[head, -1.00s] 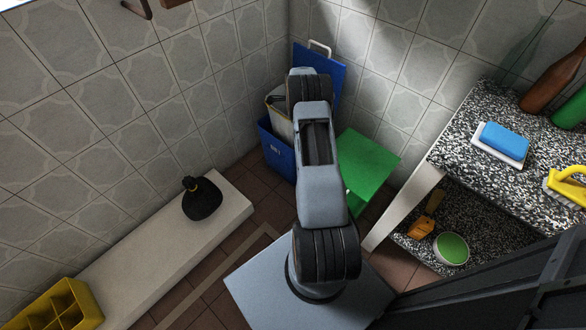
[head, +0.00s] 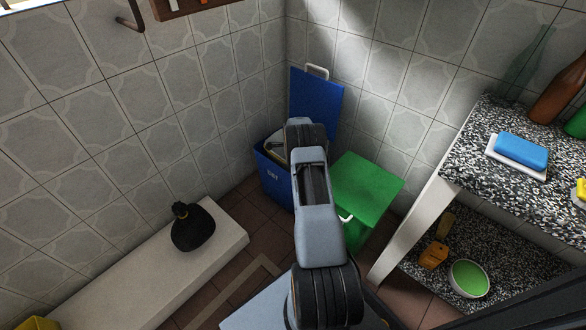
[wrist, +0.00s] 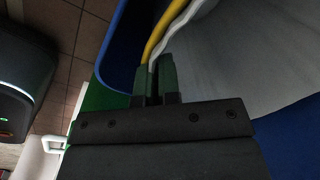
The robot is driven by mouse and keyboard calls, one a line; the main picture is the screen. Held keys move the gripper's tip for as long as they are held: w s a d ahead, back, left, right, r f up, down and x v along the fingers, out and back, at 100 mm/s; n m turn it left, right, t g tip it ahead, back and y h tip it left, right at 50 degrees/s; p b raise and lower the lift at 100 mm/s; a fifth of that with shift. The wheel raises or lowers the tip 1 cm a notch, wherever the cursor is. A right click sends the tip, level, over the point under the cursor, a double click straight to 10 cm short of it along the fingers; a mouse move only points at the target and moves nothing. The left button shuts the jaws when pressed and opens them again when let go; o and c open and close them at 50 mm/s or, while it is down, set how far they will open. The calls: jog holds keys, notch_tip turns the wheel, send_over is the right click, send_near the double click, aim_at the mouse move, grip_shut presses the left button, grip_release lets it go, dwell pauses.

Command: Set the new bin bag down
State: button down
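The new bin bag is whitish with a yellow edge band. In the head view its upper part (head: 277,146) shows at the mouth of the open blue bin (head: 272,180), partly hidden by my arm. In the wrist view the pale bag wall (wrist: 235,60) fills the upper right, beside the blue bin's rim (wrist: 110,45). My gripper (wrist: 154,70) has its two green fingers close together on the bag's yellow and white edge. The fingers are hidden behind my arm in the head view. How deep the bag sits is hidden.
The blue lid (head: 316,103) stands raised at the wall. A shut green bin (head: 365,185) is close on the right. A tied black bag (head: 193,228) sits on the pale ledge (head: 130,285) at left. A speckled counter (head: 480,180) stands at right.

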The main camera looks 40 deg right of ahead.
jog(key=shift+f+b, duration=0.35)
jog(key=shift+f, duration=1)
jog(key=shift+f, duration=0.2)
jog(key=c, duration=1.3)
grip_release()
jog(key=shift+c, duration=0.2)
